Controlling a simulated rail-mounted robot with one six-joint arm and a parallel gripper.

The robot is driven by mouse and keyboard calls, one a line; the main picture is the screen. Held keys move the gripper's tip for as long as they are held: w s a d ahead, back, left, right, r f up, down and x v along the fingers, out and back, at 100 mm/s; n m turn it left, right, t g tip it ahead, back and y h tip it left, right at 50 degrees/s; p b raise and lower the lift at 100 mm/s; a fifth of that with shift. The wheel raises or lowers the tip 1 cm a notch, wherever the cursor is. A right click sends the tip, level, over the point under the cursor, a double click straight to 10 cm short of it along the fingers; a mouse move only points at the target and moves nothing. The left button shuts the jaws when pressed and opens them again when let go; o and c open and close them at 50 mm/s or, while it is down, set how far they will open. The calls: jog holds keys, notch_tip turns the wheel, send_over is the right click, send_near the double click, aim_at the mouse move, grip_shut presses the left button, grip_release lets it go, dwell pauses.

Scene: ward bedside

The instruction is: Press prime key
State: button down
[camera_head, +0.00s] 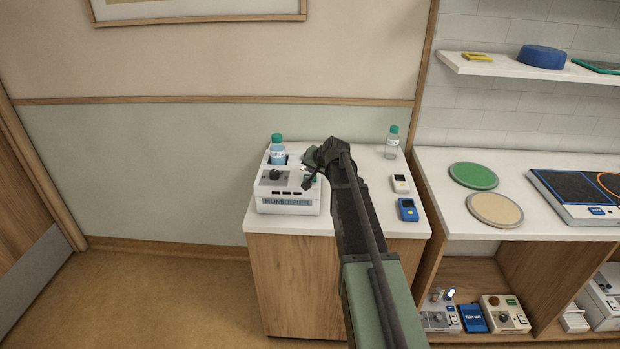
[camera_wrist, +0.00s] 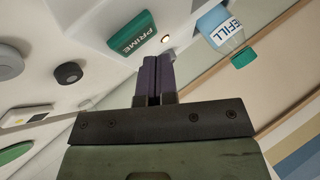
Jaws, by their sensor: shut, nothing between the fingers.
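The white humidifier (camera_head: 290,207) stands on the bedside cabinet, with its name on a blue-grey front label. Its green key marked PRIME (camera_wrist: 132,33) shows in the wrist view, beside a small lit lamp (camera_wrist: 166,39). My gripper (camera_wrist: 157,58) is shut and empty, its fingertips just beside the key's lower right corner in that view. I cannot tell if they touch the panel. In the head view my gripper (camera_head: 310,181) is over the right part of the humidifier and the key is hard to make out there.
A blue REFILL bottle (camera_head: 278,154) sits in the humidifier's back, close to my fingers in the wrist view (camera_wrist: 222,30). A dark knob (camera_wrist: 68,73) is on the panel. A clear bottle (camera_head: 392,144), a white device (camera_head: 400,184) and a blue device (camera_head: 408,210) stand right of my arm.

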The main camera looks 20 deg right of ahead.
jog(key=shift+f, duration=0.1)
dwell(0.3)
jog(key=shift+f+b, duration=0.3)
jog(key=shift+b, duration=0.1)
jog(key=shift+f+b, duration=0.4)
dwell(0.4)
jog(key=shift+r, duration=0.15)
jog(key=shift+r+p, duration=0.65)
jog(key=shift+p, duration=0.15)
notch_tip(320, 180, up, 5)
jog(key=p, duration=0.5)
jog(key=shift+r, duration=0.15)
jog(key=shift+f, duration=0.2)
